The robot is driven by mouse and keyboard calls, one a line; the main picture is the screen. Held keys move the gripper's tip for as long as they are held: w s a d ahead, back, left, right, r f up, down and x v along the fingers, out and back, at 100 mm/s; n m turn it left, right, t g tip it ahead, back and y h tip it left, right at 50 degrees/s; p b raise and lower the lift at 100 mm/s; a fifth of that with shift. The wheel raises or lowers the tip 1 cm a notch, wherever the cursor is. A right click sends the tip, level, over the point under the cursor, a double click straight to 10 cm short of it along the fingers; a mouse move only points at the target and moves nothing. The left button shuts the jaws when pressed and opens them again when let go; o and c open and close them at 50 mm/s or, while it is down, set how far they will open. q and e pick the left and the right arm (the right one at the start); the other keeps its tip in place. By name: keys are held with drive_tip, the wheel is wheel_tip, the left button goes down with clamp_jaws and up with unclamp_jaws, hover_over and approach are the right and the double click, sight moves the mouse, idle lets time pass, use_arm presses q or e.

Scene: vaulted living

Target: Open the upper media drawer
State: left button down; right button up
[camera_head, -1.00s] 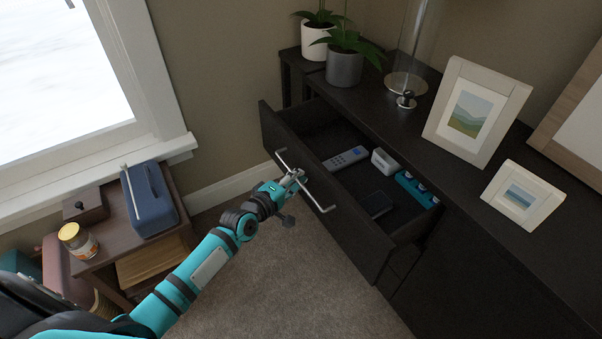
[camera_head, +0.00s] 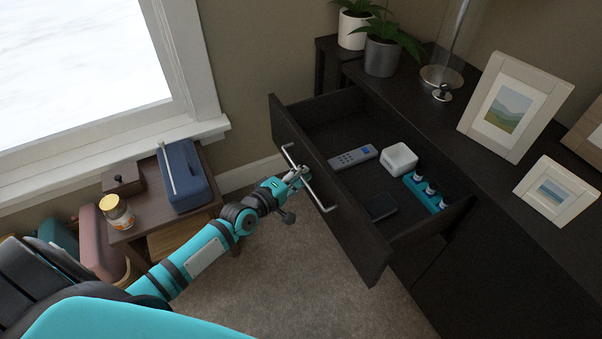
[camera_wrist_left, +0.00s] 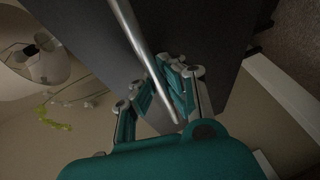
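The upper media drawer (camera_head: 352,238) is dark and pulled well out of the dark cabinet (camera_head: 470,262). Its inside shows a grey remote (camera_head: 352,157), a white box (camera_head: 399,159), a dark flat item (camera_head: 379,207) and a teal holder (camera_head: 425,192) with dark pieces. The drawer's metal bar handle (camera_head: 323,199) runs along its front. In the left wrist view the handle bar (camera_wrist_left: 138,42) passes between the fingers of my left gripper (camera_wrist_left: 165,92). My right gripper is out of view.
Potted plants (camera_head: 382,55), a glass piece (camera_head: 442,76) and picture frames (camera_head: 513,106) stand on the cabinet top. A small side table (camera_head: 150,212) with a blue radio (camera_head: 186,176) and a jar (camera_head: 116,211) stands left of my arm. Carpet (camera_head: 290,275) lies clear before the drawer.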

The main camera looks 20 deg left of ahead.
use_arm(q)
drive_tip(key=c, duration=1.7)
unclamp_jaws()
drive_tip(key=shift+o, duration=0.2)
drive_tip(key=v, duration=1.2)
